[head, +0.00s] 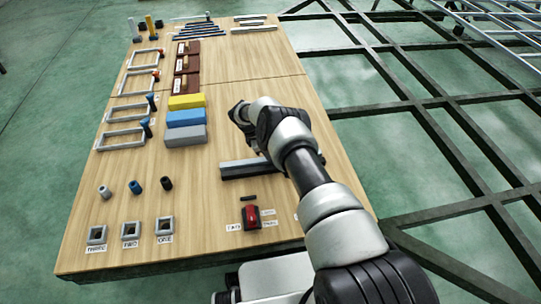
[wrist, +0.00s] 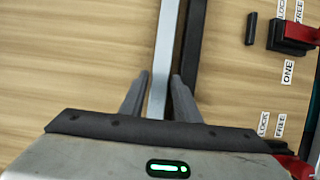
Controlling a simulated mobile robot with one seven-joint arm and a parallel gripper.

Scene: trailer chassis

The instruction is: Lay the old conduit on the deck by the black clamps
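A light grey bar (wrist: 165,55), possibly the old conduit, lies beside a dark bar (wrist: 192,45) on the wooden deck (wrist: 80,50). In the head view the dark bar (head: 240,174) shows just left of my arm, which hides part of the pair. My gripper (wrist: 160,76) is open, its fingers on either side of the light grey bar. The left finger stands apart from the bar; the right finger is close to it, over the dark bar. Whether it touches is unclear. I cannot identify the black clamps for sure.
A red and black latch (head: 251,216) with labels stands below the bars, a small black piece (head: 249,198) beside it. Yellow (head: 187,101), blue (head: 186,118) and grey (head: 186,135) blocks lie left. Square sockets (head: 131,230) line the near edge. Dark chassis beams (head: 440,105) lie right.

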